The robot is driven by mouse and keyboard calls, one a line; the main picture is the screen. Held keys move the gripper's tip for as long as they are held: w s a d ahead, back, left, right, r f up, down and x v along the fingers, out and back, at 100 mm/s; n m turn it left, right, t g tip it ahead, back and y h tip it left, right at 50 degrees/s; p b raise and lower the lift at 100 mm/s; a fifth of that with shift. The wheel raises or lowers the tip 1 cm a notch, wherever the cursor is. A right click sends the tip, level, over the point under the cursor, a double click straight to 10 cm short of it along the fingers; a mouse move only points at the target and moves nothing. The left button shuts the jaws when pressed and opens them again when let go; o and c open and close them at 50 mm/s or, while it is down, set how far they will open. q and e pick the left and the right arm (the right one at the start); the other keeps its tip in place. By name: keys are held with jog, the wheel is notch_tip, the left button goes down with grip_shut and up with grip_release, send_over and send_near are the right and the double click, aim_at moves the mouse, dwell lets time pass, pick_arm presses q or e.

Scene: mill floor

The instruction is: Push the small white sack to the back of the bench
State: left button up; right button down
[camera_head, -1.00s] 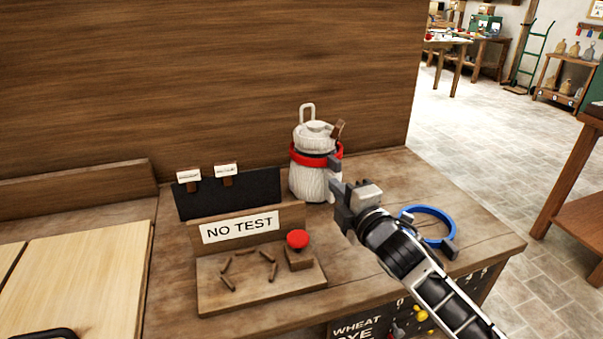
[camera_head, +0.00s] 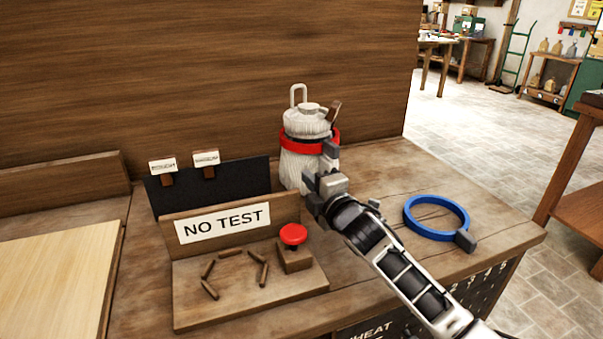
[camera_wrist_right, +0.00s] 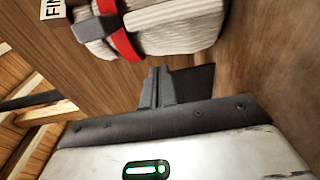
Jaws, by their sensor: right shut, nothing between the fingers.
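The small white sack (camera_head: 299,166) stands upright on the bench (camera_head: 400,195), close to the wooden back panel. It has a red band with a grey clasp around its neck and a pale loop on top. In the right wrist view the sack (camera_wrist_right: 165,28) lies just beyond my fingers, tipped sideways by the camera angle. My right gripper (camera_head: 311,184) is shut and empty, low at the sack's front right side. Whether the fingers touch it I cannot tell. The gripper also shows in the wrist view (camera_wrist_right: 172,86). My left gripper is out of view.
A "NO TEST" stand (camera_head: 230,222) with a red button (camera_head: 293,234) is left of my right arm. A black board (camera_head: 215,185) with small labels is behind it. A blue ring (camera_head: 408,220) lies on the bench to the right. The bench's right rear is clear.

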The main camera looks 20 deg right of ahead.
aim_at(316, 165)
jog(key=shift+w+a, duration=0.2)
jog(key=shift+w, duration=0.9)
jog(key=shift+w+a, duration=0.15)
jog(key=shift+w, duration=0.9)
jog(key=shift+w+d, duration=0.1)
jog(key=shift+d, duration=0.15)
jog(key=d, duration=0.1)
jog(key=w+d, duration=0.1)
jog(key=d, duration=0.1)
jog(key=shift+w+d+p, duration=0.25)
jog(key=shift+d+p, duration=0.05)
jog(key=shift+d, duration=0.1)
